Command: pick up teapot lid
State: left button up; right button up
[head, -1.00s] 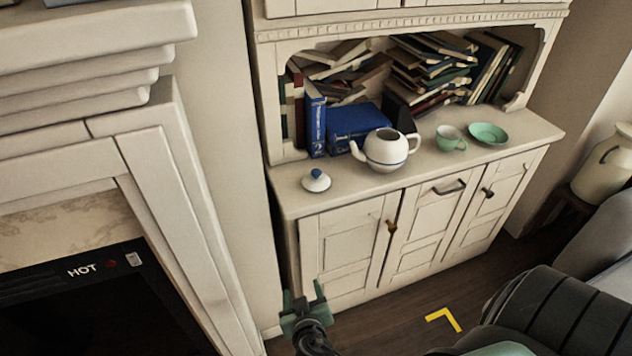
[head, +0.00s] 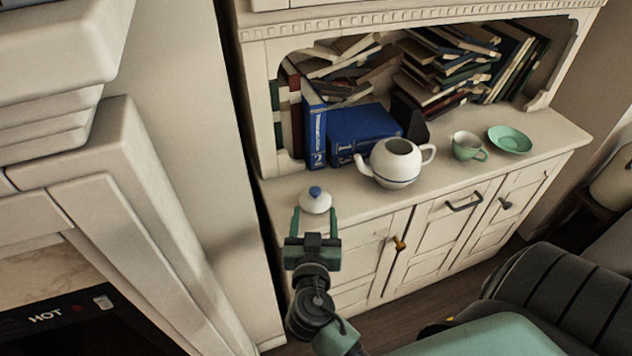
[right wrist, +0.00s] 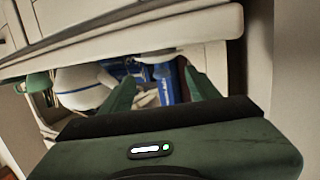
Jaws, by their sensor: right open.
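The teapot lid (head: 316,203) is white with a blue knob and lies near the left front of the cabinet top. My right gripper (head: 315,222) is open, with its two green fingers pointing at the lid from the front. In the head view the fingertips overlap the lid's lower edge; I cannot tell whether they touch it. The white teapot (head: 392,160) stands uncovered to the right of the lid. It also shows at the left of the right wrist view (right wrist: 80,88). My left gripper is not in view.
A green cup (head: 467,146) and a green saucer (head: 510,139) stand right of the teapot. Blue books (head: 362,131) and stacked books fill the niche behind. A fireplace surround (head: 130,230) is close on the left. The cabinet top (head: 280,190) is clear around the lid.

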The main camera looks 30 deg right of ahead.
aim_at(315, 197)
jog(key=shift+w+d, duration=0.3)
jog(key=shift+w, duration=0.1)
jog(key=shift+w+d, duration=0.2)
jog(key=shift+w, duration=0.15)
jog(key=shift+p+x, duration=0.95)
jog(key=shift+x, duration=0.2)
jog(key=p+x, duration=0.1)
jog(key=x, duration=0.1)
jog(key=shift+w+d+f, duration=0.1)
jog(key=shift+w+d, duration=0.15)
jog(key=shift+w, duration=0.1)
jog(key=shift+w+d+f, duration=0.1)
jog(key=shift+w+d, duration=0.1)
jog(key=shift+w, duration=0.1)
jog(key=shift+w+d+f, duration=0.1)
grip_shut()
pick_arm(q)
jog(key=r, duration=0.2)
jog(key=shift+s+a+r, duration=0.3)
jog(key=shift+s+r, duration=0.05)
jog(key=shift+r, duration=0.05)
